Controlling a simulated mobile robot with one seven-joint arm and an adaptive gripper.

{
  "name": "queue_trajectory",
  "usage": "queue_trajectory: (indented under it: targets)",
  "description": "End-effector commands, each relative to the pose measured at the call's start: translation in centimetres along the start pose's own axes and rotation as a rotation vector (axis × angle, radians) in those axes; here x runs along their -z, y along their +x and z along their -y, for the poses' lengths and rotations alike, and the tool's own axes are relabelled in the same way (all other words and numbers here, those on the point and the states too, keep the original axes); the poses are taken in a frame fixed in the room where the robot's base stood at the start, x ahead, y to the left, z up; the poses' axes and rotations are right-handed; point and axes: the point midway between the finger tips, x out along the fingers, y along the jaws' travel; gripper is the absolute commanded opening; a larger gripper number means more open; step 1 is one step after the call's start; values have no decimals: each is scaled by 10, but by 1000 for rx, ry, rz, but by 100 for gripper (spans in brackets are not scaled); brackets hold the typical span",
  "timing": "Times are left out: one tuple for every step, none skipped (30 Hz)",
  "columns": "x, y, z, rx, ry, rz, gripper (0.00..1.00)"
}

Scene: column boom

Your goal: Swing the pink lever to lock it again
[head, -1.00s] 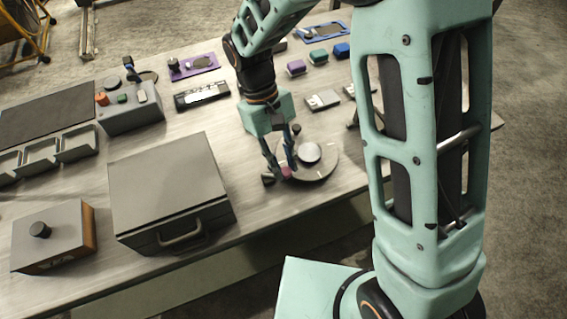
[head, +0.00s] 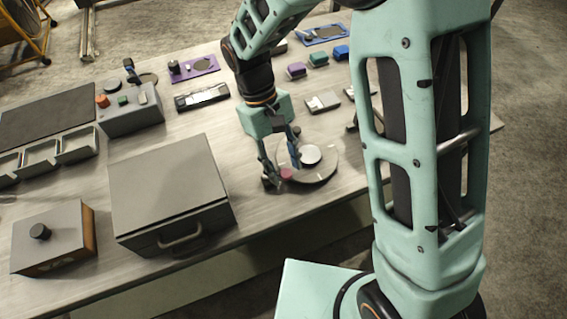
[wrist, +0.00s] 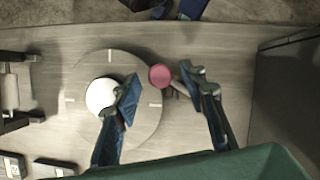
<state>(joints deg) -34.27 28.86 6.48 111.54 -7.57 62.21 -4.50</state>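The pink lever's round pink end (head: 287,175) is at the near left edge of a grey disc (head: 325,172) with a pale raised hub (head: 310,155). In the wrist view the pink end (wrist: 160,76) is just off the disc's right edge, with a grey rod-like part (wrist: 178,95) to its right. My gripper (head: 282,173) is open and low over the disc's left side. In the wrist view my gripper (wrist: 160,84) has one finger over the hub's right side and the other right of the pink end, with gaps on both sides. How the lever joins the disc is unclear.
A grey box with a handle (head: 170,185) stands left of the disc. Small pale blocks (head: 322,101) lie behind it, near a black device (head: 202,96). The table's front edge runs close in front of the disc. Bare tabletop lies between box and disc.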

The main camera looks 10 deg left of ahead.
Motion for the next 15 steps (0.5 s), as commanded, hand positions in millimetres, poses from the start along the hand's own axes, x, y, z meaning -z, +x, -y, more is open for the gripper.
queue_trajectory:
  targets:
    - [0, -1, 0, 0, 0, 0, 39]
    - [0, -2, 0, 0, 0, -1, 39]
    - [0, -5, 0, 0, 0, -2, 39]
    - [0, -8, 0, 0, 0, -2, 39]
    - [1, -12, 0, 0, 0, -2, 39]
    - [1, -18, 0, -1, 1, -5, 39]
    - [1, -24, 0, -1, 1, -4, 39]
    - [1, -30, 0, -1, 1, -5, 39]
    - [1, -38, 0, -1, 1, -5, 39]
    - [1, -45, 0, -1, 1, -5, 39]
    - [1, -52, 0, -1, 1, -6, 39]
    - [1, -61, 0, -1, 1, -5, 39]
    - [1, -67, 0, -1, 1, -6, 39]
    - [1, -73, 0, -1, 1, -5, 39]
    - [1, -81, 0, 0, 1, -5, 39]
